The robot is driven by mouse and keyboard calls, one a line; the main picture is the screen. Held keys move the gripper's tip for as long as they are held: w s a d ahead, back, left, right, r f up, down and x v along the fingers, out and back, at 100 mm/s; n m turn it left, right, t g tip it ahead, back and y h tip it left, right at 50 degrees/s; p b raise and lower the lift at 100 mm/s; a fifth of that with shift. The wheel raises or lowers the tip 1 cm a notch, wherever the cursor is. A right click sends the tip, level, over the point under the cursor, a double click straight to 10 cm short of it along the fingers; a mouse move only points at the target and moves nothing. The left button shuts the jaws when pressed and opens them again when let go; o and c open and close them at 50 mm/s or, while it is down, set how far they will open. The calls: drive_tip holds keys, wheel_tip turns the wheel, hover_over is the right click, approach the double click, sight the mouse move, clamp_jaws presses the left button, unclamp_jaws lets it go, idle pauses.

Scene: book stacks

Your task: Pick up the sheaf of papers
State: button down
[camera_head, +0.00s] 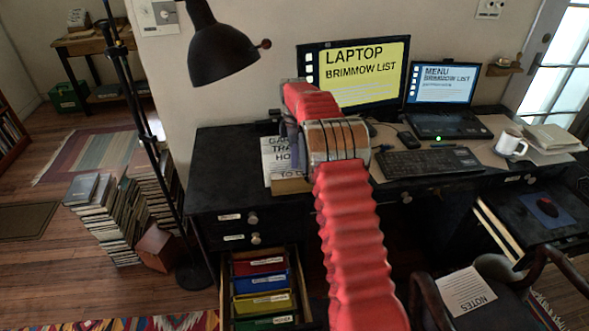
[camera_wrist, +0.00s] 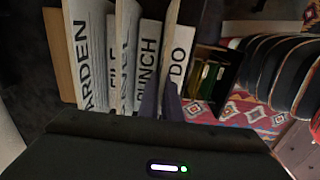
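The sheaf of papers (camera_head: 279,160) is on the black desk, below the large monitor. In the head view my gripper is hidden behind the arm.
A lamp (camera_head: 222,52) overhangs the desk's left side. The monitor (camera_head: 366,75), laptop (camera_head: 446,85), keyboard (camera_head: 427,161) and mug (camera_head: 509,143) crowd the desk to the right. An open drawer (camera_head: 303,292) sticks out below. A "NOTES" sheet (camera_head: 467,291) lies on the chair.

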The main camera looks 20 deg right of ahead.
drive_tip(key=shift+r, duration=0.1)
wheel_tip(320, 180, up, 10)
drive_tip(key=shift+r, duration=0.15)
idle(0.6)
idle(0.4)
